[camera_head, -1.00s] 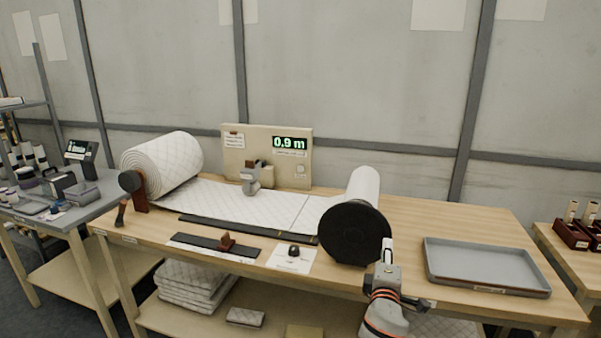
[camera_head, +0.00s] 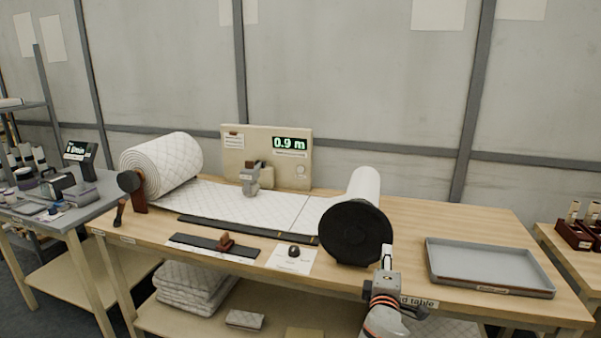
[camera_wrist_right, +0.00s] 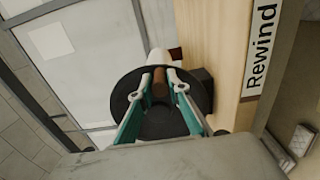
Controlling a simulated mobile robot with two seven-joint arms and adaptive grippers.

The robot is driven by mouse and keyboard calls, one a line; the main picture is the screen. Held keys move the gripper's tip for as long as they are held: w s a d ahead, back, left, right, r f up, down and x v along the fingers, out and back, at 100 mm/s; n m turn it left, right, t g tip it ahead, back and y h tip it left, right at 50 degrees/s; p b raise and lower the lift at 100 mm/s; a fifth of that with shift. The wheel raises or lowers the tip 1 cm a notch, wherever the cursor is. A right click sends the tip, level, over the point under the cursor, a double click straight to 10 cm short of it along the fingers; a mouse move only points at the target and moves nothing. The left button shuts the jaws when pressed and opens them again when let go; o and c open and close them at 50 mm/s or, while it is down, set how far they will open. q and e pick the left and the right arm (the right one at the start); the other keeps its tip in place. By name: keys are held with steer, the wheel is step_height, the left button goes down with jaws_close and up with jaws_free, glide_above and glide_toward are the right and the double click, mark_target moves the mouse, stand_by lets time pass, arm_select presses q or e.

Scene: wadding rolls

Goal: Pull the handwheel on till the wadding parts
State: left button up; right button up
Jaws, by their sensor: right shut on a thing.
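The black handwheel (camera_head: 352,236) stands at the table's front, on the near end of the white rewind roll (camera_head: 365,186). My right gripper (camera_head: 387,258) is at the wheel's right edge. In the right wrist view my right gripper (camera_wrist_right: 160,84) is shut on the wheel's brown handle (camera_wrist_right: 160,90), one finger on each side. The white quilted wadding (camera_head: 245,206) runs flat from the big supply roll (camera_head: 170,165) to the rewind roll, in one piece. A thin line crosses it near the rewind roll. My left gripper is not in view.
The length display (camera_head: 290,143) reads 0.9 m. A grey clamp-like device (camera_head: 250,180) stands at the wadding. A black bar with a brown knob (camera_head: 226,241) lies in front. A grey tray (camera_head: 487,267) sits to the right; bare tabletop lies behind it.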

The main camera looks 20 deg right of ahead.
steer(key=shift+a+f, duration=0.1)
steer(key=shift+f, duration=0.2)
steer(key=shift+w+a+f+b, duration=0.1)
steer(key=shift+a+f+b, duration=0.05)
steer(key=shift+f+b, duration=0.3)
steer(key=shift+w+a+f+b, duration=0.1)
steer(key=shift+f+b, duration=0.25)
steer(key=shift+f, duration=0.1)
steer(key=shift+r, duration=0.15)
steer(key=o, duration=0.9)
steer(key=shift+o, duration=0.5)
steer(key=shift+r, duration=0.1)
steer(key=shift+s, duration=0.15)
